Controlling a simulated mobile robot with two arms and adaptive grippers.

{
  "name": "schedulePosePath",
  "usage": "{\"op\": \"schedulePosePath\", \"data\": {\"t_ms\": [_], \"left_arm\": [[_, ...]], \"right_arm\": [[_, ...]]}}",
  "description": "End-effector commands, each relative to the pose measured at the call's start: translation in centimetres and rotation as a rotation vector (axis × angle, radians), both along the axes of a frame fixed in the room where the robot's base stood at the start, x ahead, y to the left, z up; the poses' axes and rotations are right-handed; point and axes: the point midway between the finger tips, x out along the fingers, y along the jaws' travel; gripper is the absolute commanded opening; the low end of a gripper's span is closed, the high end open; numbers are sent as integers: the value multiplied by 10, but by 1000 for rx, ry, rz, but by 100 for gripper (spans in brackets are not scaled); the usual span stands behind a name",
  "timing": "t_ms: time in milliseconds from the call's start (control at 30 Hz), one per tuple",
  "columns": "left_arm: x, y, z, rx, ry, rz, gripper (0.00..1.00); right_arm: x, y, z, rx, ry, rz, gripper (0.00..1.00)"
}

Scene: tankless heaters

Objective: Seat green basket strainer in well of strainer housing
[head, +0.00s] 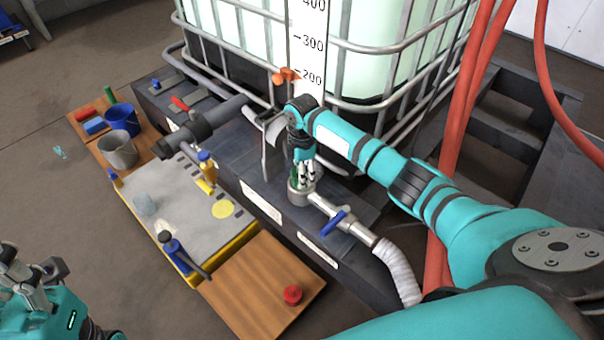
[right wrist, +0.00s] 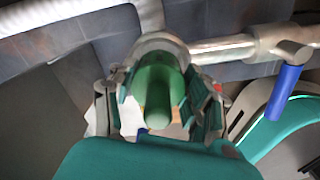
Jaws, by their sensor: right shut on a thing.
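The green basket strainer (right wrist: 157,85) sits between the fingers of my right gripper (right wrist: 165,112), which is shut on it. In the head view my right gripper (head: 305,178) points down over the grey strainer housing (head: 300,196), and only a sliver of green strainer (head: 294,177) shows beside the fingers. In the right wrist view the round rim of the housing (right wrist: 163,43) curves around the strainer's far end. I cannot tell how deep the strainer is in the well. My left gripper (head: 42,268) is at the lower left, away from the housing, partly cut off.
A pipe with a blue-handled valve (head: 333,222) and white hose (head: 398,272) runs from the housing. The caged tank (head: 400,60) stands behind. Red hoses (head: 465,130) hang at right. A grey tray (head: 185,215), wooden board (head: 262,290), red cap (head: 292,294) and blue bucket (head: 122,119) lie left.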

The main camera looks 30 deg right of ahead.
Motion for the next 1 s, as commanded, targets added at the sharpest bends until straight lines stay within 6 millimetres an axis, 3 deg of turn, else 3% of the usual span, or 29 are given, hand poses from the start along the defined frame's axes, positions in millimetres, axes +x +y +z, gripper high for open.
{"op": "schedulePosePath", "data": {"t_ms": [400,433,600,867,1000], "left_arm": [[0,0,1,0,2,-1,44],[0,0,0,0,2,-1,44],[-1,0,0,0,1,-1,44],[-1,0,0,0,1,-1,44],[-1,0,1,0,0,-1,44]], "right_arm": [[0,1,-7,0,0,0,18],[0,1,-7,0,-1,0,52],[0,1,-7,0,-1,0,73],[0,0,-6,0,-1,0,73],[1,0,5,0,-4,1,73]]}}
